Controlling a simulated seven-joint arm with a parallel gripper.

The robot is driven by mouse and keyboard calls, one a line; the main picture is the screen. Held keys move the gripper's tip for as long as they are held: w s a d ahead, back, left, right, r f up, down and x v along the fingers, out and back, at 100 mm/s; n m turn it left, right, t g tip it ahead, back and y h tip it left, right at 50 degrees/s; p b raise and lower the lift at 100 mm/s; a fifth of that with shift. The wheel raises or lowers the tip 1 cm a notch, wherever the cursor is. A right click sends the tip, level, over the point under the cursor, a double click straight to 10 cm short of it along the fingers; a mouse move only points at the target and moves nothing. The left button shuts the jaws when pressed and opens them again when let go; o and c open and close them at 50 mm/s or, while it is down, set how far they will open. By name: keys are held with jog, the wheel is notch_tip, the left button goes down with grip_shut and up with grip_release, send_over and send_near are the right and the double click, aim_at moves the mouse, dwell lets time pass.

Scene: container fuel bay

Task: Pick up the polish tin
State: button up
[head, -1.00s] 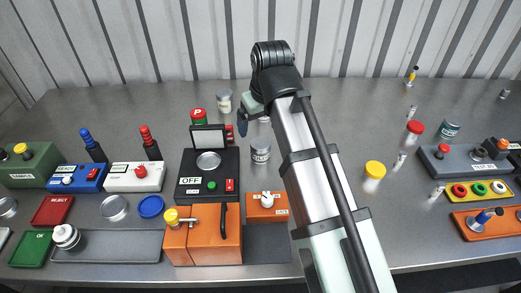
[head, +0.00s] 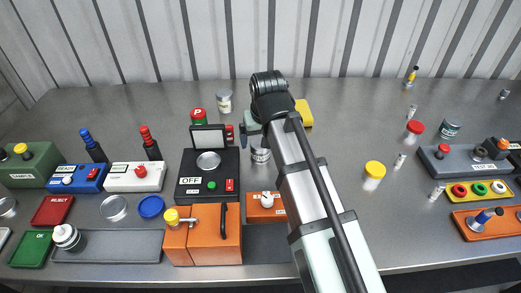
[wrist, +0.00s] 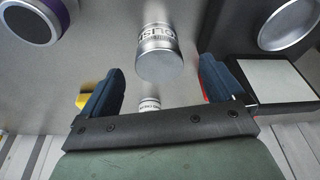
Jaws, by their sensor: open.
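The polish tin (wrist: 158,52) is a silver can with a pale label bearing dark letters, partly readable in the wrist view. It stands on the bench beyond the fingertips, roughly in line with the gap between them. In the head view my gripper (head: 247,130) is mostly hidden, with one blue finger showing just behind and left of the tin.
The black OFF box (head: 208,175) with its raised screen stands close left of the tin. An orange switch box (head: 266,206) is in front. A red can (head: 199,117), a pale jar (head: 224,102) and a yellow block (head: 304,114) are behind. Open bench lies to the right.

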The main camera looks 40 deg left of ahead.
jog(key=shift+w+x, duration=0.1)
jog(key=shift+x, duration=1.4)
jog(key=shift+w+x, duration=0.15)
jog(key=shift+x, duration=1.3)
jog(key=shift+a, duration=0.2)
jog(key=shift+c, duration=0.4)
jog(key=shift+r, duration=0.1)
jog(key=c, duration=1.2)
